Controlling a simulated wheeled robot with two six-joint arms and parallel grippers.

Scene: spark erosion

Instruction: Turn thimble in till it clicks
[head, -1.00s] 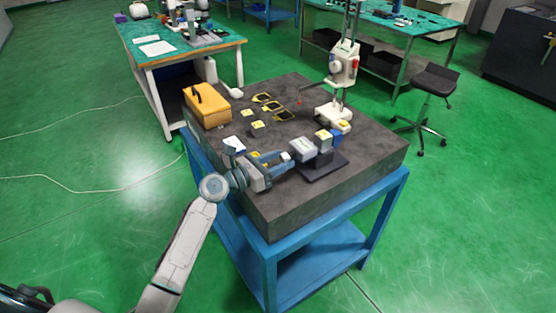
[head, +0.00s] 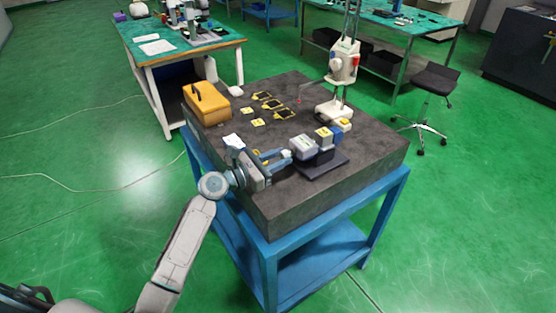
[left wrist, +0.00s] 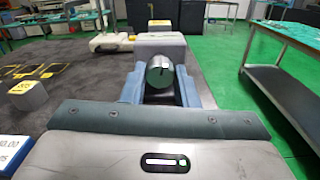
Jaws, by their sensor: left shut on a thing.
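The thimble (left wrist: 160,72) is a dark round cylinder, seen end-on in the left wrist view between my two blue fingers. In the head view it is a small pale spot (head: 287,154) at the left side of a grey block-like instrument body (head: 303,147). That body is on a dark stand (head: 322,166) on the stone plate. My left gripper (head: 284,156) reaches in from the left and is shut on the thimble; it also shows in the left wrist view (left wrist: 160,80). Any scale marks are too small to read. My right gripper is out of view.
The dark stone plate (head: 370,160) rests on a blue frame. A yellow case (head: 207,103), several small yellow-topped blocks and black-framed pieces lie behind. A white stand with a column (head: 336,114) is at the back right. The plate's front right is clear.

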